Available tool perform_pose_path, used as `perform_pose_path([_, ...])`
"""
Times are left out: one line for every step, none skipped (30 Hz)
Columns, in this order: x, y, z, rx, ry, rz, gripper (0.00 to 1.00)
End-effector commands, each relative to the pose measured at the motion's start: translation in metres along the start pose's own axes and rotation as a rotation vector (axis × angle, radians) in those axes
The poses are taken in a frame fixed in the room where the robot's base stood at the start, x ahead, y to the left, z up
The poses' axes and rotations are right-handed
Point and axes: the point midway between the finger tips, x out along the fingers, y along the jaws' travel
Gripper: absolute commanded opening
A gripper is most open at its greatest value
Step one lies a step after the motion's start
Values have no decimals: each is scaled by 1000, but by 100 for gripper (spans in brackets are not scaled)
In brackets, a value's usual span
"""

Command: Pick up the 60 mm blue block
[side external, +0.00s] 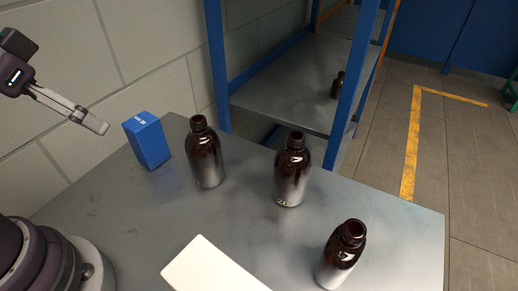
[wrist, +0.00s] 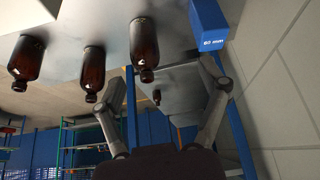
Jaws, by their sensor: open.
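The blue block (side external: 147,141) stands upright near the table's back left edge in the side view, left of the amber bottles. In the wrist view the blue block (wrist: 208,22), marked "60 mm", is at the top right, partly cut off by the frame edge. My gripper (side external: 97,123) is raised at the upper left in the side view, left of the block and apart from it. In the wrist view my gripper (wrist: 162,78) has its fingers spread wide, with nothing held between them. The block lies above and right of the fingers there.
Three amber bottles, a left one (side external: 205,153), a middle one (side external: 292,170) and a front one (side external: 341,256), stand on the grey table (side external: 120,225). A white flat-topped object (side external: 208,268) is at the front. A wall (side external: 95,60) and a blue-framed shelf (side external: 290,85) stand behind.

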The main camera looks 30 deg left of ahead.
Motion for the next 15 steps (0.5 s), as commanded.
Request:
perform_pose_path([0, 0, 0, 0, 0, 0, 86])
perform_pose_path([0, 0, 0, 0, 0, 0, 90])
perform_pose_path([0, 0, 0, 0, 0, 0, 95])
perform_pose_path([0, 0, 0, 0, 0, 0, 95])
perform_pose_path([0, 0, 0, 0, 0, 0, 95])
perform_pose_path([0, 0, 0, 0, 0, 0, 95])
perform_pose_path([0, 0, 0, 0, 0, 0, 95])
perform_pose_path([0, 0, 0, 0, 0, 0, 95])
perform_pose_path([0, 0, 0, 0, 0, 0, 95])
perform_pose_path([0, 0, 0, 0, 0, 0, 95])
perform_pose_path([0, 0, 0, 0, 0, 0, 95])
perform_pose_path([0, 0, 0, -4, -1, -1, 95])
perform_pose_path([0, -1, -2, -17, -5, -3, 95])
perform_pose_path([1, -2, -4, -41, -14, -7, 95])
perform_pose_path([3, -5, -9, -97, -31, -19, 95])
